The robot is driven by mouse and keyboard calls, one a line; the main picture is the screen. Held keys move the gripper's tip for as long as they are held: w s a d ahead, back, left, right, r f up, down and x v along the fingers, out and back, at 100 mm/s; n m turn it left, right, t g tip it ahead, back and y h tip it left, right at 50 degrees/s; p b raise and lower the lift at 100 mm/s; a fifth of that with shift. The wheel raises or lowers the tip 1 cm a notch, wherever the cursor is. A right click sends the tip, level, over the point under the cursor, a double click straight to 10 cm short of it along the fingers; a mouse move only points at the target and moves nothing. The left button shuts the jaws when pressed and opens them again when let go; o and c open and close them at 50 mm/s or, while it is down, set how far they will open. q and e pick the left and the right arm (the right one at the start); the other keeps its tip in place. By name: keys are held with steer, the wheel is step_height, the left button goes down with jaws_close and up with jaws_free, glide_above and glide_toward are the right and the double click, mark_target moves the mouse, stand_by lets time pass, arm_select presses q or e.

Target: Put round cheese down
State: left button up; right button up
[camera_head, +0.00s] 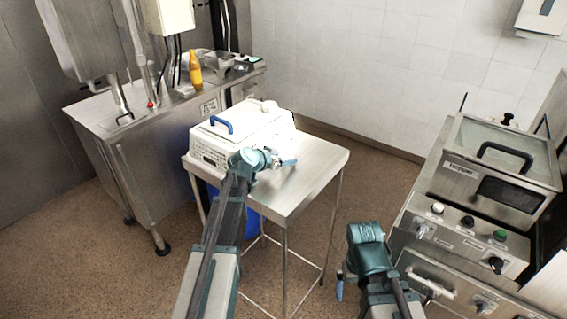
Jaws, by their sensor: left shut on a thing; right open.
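My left gripper (284,162) is low over the steel table, at the near right side of a white perforated basket (208,153). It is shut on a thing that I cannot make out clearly. A pale round shape (258,157) shows at the end of my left arm; I cannot tell whether it is cheese or part of the arm. My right gripper (341,284) is open, pointing down over the floor, right of the table.
The steel table (310,170) has free room at its right. A blue handle (221,125) stands at the basket's top. A steel counter (150,125) with a yellow bottle (195,68) is behind left. A fryer-like machine (490,185) stands at the right.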

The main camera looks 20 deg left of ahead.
arm_select(q)
steer(key=shift+f, duration=0.15)
steer(key=o, duration=1.1)
steer(key=shift+o, duration=0.2)
steer(key=shift+s+r, duration=0.15)
steer(key=shift+r, duration=0.25)
steer(key=p+v, duration=0.5)
steer(key=v, duration=0.6)
steer(key=shift+s+a+p, duration=0.1)
steer(key=shift+s+p, duration=0.25)
steer(key=shift+p, duration=0.05)
